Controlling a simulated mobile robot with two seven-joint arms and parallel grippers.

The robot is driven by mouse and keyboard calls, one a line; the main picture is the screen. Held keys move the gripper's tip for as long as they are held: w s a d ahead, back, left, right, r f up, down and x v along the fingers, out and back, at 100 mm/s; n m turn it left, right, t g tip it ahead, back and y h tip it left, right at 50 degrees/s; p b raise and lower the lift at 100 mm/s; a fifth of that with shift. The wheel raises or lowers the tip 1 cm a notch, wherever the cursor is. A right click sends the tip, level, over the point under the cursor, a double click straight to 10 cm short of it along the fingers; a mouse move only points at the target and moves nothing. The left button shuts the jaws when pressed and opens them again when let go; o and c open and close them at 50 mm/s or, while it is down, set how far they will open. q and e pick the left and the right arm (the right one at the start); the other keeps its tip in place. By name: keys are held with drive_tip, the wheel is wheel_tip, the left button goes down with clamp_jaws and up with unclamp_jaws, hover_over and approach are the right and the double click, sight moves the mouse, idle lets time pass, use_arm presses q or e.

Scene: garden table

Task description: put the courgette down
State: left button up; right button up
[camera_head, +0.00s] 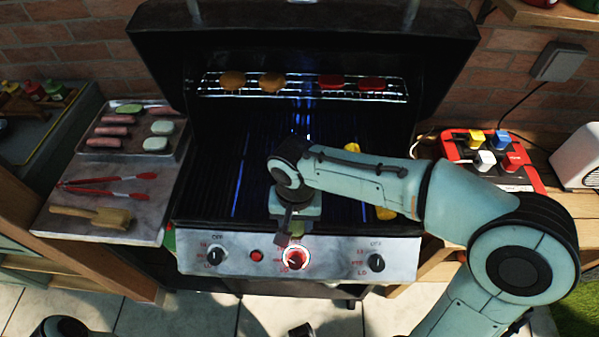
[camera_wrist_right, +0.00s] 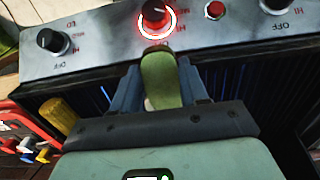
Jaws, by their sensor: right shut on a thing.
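The courgette is a green piece, clearest in the right wrist view (camera_wrist_right: 160,80), where it sits between the fingers of my right gripper (camera_wrist_right: 158,88). In the head view my right gripper (camera_head: 288,228) is low over the front of the grill (camera_head: 240,190), just behind the control panel. Only a small green bit of the courgette (camera_head: 296,230) shows there, by the centre knob. The gripper is shut on it. I cannot tell whether the courgette touches the grate.
A metal tray (camera_head: 113,155) with sausages and pale green slices lies on the left shelf, with red tongs (camera_head: 110,183) and a brush (camera_head: 95,214). Yellow pieces (camera_head: 385,213) lie on the grate's right side. The upper rack (camera_head: 305,90) holds several round items. The grate's left part looks bare.

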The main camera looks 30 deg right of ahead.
drive_tip(key=w+d+p, duration=0.1)
drive_tip(key=w+d, duration=0.2)
drive_tip(key=w, duration=0.1)
drive_tip(key=w+d+p, duration=0.1)
drive_tip(key=w+d, duration=0.2)
drive_tip(key=w, duration=0.2)
drive_tip(key=w+d+p, duration=0.1)
drive_tip(key=w+d, duration=0.1)
drive_tip(key=w, duration=0.3)
drive_tip(key=shift+w+d, duration=0.15)
drive_tip(key=shift+d, duration=0.25)
use_arm(q)
drive_tip(key=shift+w+r, duration=0.35)
drive_tip(key=shift+r, duration=0.55)
drive_tip(key=shift+w+r, duration=0.3)
drive_tip(key=shift+r, duration=0.55)
use_arm(e)
drive_tip(key=shift+f, duration=1.7)
drive_tip(key=shift+f, duration=0.1)
drive_tip(key=o, duration=1)
drive_tip(key=shift+f, duration=0.1)
drive_tip(key=shift+o, duration=0.2)
drive_tip(key=shift+r, duration=0.25)
use_arm(q)
drive_tip(key=shift+w+r+p, duration=0.3)
drive_tip(key=shift+r+p, duration=0.25)
use_arm(e)
wheel_tip(320, 180, up, 7)
drive_tip(key=shift+r, duration=0.2)
